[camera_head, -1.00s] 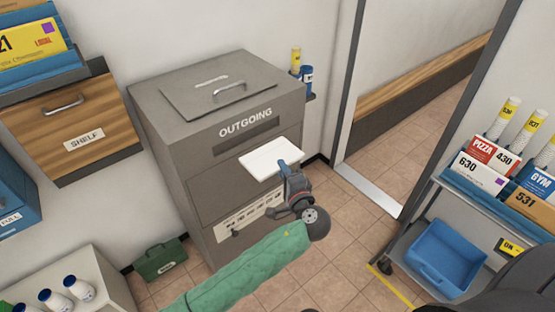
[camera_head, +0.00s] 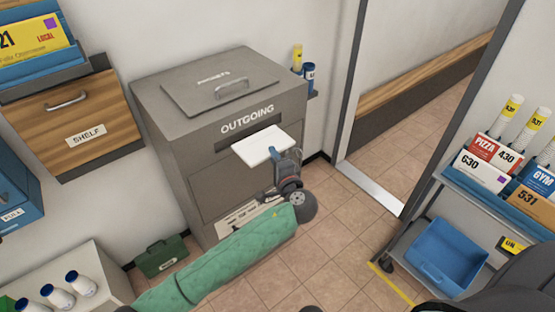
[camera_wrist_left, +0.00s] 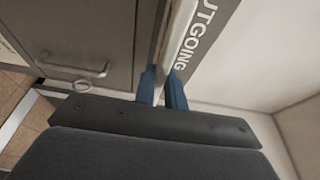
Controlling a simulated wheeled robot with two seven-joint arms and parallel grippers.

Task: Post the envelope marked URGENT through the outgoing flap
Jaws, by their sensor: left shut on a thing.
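My left gripper (camera_head: 276,152) is shut on a white envelope (camera_head: 260,146) and holds it roughly flat in front of the grey OUTGOING box (camera_head: 178,140). No marking shows on the envelope's visible face. The dark flap slot (camera_head: 226,146) sits below the OUTGOING lettering. The envelope's far edge overlaps the slot in the head view; I cannot tell whether it touches or enters it. In the left wrist view the envelope (camera_wrist_left: 178,40) is edge-on between the blue fingers (camera_wrist_left: 162,88), beside the OUTGOING lettering. My right gripper is not in view.
A wooden SHELF drawer (camera_head: 70,115) hangs at the left. A green case (camera_head: 162,257) stands on the floor. White bottles (camera_head: 58,297) stand at bottom left. At the right, a cart (camera_head: 470,200) carries other mail and tubes, with a blue bin (camera_head: 447,257) below. Floor between is clear.

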